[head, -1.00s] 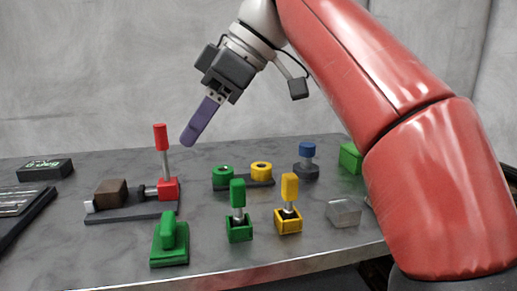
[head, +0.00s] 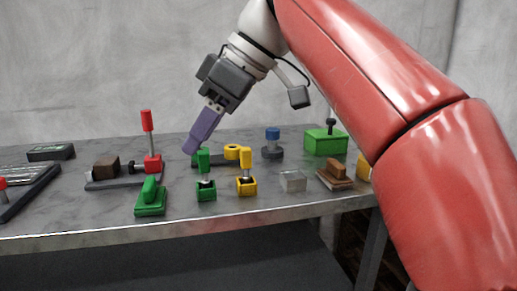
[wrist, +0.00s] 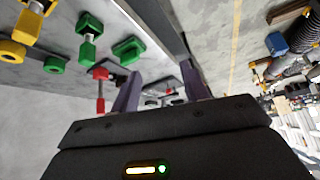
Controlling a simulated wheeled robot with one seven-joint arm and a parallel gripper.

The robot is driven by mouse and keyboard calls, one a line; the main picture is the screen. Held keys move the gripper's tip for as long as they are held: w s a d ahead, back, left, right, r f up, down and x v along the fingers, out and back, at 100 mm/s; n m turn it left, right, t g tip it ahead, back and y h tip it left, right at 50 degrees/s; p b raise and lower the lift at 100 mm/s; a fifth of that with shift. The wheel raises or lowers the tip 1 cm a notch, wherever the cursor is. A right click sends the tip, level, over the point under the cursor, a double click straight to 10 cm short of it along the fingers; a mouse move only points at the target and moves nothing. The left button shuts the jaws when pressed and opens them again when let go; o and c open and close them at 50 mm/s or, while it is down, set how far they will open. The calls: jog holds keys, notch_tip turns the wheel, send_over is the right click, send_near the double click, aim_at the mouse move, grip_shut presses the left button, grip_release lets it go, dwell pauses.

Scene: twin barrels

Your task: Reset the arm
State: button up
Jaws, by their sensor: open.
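My gripper (head: 191,149) has purple fingers and hangs from my red and white arm, pointing down and left above the bench. In the head view its fingertips appear just above and left of the green-handled block (head: 206,185). In the wrist view the two purple fingers (wrist: 160,95) stand apart with nothing between them, so it is open and empty. The far part of a green and yellow pair of cylinders (head: 232,153) is partly hidden behind the green handle.
The air above the bench's left is free.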

jog(key=s+d+f+m+t+h, duration=0.1)
jog(key=d+f+m, duration=0.4)
jog(key=f, duration=0.5)
jog(key=s+d+f+m+t+h, duration=0.2)
jog(key=s+d+f+m, duration=0.4)
jog(key=d+f, duration=0.4)
jog(key=s+d+f+m+t+h, duration=0.2)
jog(key=d+f+m, duration=0.4)
jog(key=f, duration=0.6)
jog(key=shift+s+d+h, duration=0.65)
jog(key=shift+d+h, duration=0.25)
jog(key=shift+d, duration=0.15)
jog(key=shift+a+r, duration=0.1)
